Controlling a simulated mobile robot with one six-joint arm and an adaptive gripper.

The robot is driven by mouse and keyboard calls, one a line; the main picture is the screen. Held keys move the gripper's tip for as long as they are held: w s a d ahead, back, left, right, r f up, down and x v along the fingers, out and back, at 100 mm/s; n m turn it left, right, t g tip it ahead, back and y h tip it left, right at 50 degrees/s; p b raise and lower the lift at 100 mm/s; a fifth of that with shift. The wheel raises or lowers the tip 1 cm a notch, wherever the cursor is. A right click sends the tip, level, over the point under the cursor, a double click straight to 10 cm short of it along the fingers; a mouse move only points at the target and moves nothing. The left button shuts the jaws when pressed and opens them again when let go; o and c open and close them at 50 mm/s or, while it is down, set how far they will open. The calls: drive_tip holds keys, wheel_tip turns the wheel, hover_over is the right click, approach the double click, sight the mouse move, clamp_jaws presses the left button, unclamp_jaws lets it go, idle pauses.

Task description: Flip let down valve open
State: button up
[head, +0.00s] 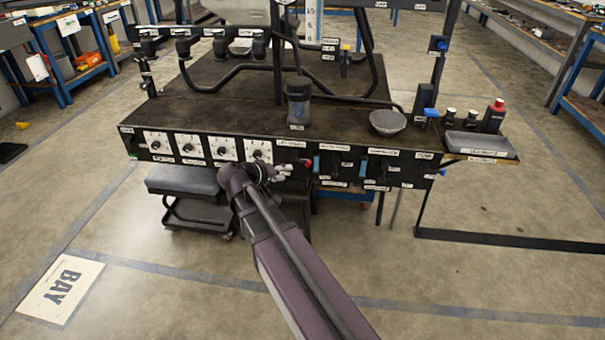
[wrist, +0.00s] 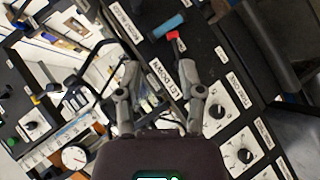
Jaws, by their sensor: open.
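The let down valve shows as a small lever with a red tip (wrist: 173,36) in the wrist view, on the black front panel near the "LET DOWN" label (wrist: 160,75). In the head view its red tip (head: 305,163) shows just right of my gripper (head: 284,171). My gripper is open and faces the panel, and it also shows in the wrist view (wrist: 160,68). Its fingers straddle the label in the picture, with the red tip beyond the fingertips. Nothing is held. Whether a finger touches the lever cannot be told.
A blue handle (wrist: 168,26) sits close beside the red tip. White dial plates (head: 191,146) line the panel to the left. A dark stool (head: 183,181) is below.

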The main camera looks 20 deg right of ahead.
sight(301, 161)
drive_tip(key=w+a+f+n+t+h+b, duration=0.1)
drive_tip(key=w+f+t+h+b, duration=0.2)
drive_tip(key=b, duration=1.1)
drive_tip(key=w+f+h, duration=0.1)
drive_tip(key=w+f, duration=0.2)
drive_tip(key=f, duration=0.1)
drive_tip(key=shift+f+t, duration=0.25)
drive_tip(key=shift+t, duration=0.05)
drive_tip(key=shift+w, duration=0.15)
drive_tip(key=shift+r+x, duration=0.2)
drive_tip(key=shift+x, duration=6.6)
clamp_jaws()
